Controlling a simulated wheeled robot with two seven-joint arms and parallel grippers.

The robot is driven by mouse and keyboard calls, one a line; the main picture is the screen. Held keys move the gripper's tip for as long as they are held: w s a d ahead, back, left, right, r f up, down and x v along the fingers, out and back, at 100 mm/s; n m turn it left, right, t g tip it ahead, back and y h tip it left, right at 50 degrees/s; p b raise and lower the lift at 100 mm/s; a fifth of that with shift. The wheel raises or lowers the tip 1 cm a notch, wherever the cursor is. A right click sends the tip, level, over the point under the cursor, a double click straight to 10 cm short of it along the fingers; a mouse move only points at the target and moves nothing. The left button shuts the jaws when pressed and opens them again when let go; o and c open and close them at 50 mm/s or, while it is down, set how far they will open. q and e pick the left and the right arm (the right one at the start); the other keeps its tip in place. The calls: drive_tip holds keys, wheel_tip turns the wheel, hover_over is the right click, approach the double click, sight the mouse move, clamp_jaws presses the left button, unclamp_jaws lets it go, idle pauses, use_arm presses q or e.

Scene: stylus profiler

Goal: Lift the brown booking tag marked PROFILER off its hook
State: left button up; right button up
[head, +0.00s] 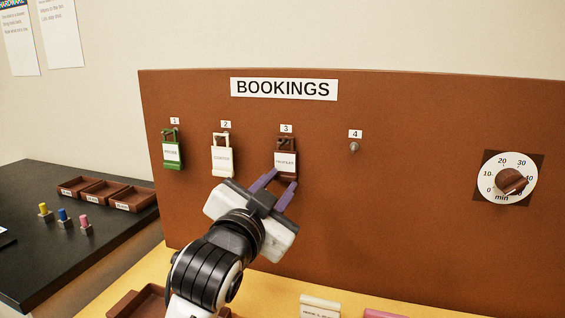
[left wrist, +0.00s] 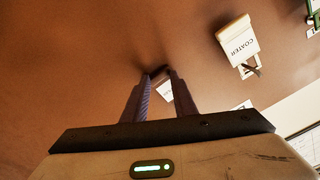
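The brown PROFILER tag (head: 286,163) with a white label hangs on the hook under number 3 on the brown board. My left gripper (head: 284,177) is in front of its lower part, with its purple fingers apart. In the left wrist view the left gripper (left wrist: 159,74) has part of the white label (left wrist: 165,91) showing between the fingers; the rest of the tag is mostly hidden. I cannot tell whether the fingers touch the tag. My right gripper is not in view.
A cream COATER tag (head: 222,157) hangs left of it under number 2, and a green tag (head: 172,152) under number 1. Hook 4 (head: 354,147) is bare. A timer dial (head: 511,180) is at the right. Brown trays (head: 103,192) sit on the dark counter at left.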

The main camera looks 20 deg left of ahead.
use_arm(q)
drive_tip(key=shift+w+a+r, duration=0.1)
drive_tip(key=shift+r, duration=0.05)
drive_tip(key=shift+p, duration=0.35)
drive_tip(key=shift+c, duration=0.4)
clamp_jaws()
drive_tip(key=shift+f, duration=0.3)
idle(1.0)
drive_tip(key=shift+s+r+p, duration=0.25)
drive_tip(key=shift+p, duration=0.25)
drive_tip(key=shift+s+r+p, duration=0.3)
drive_tip(key=shift+s+r, duration=0.05)
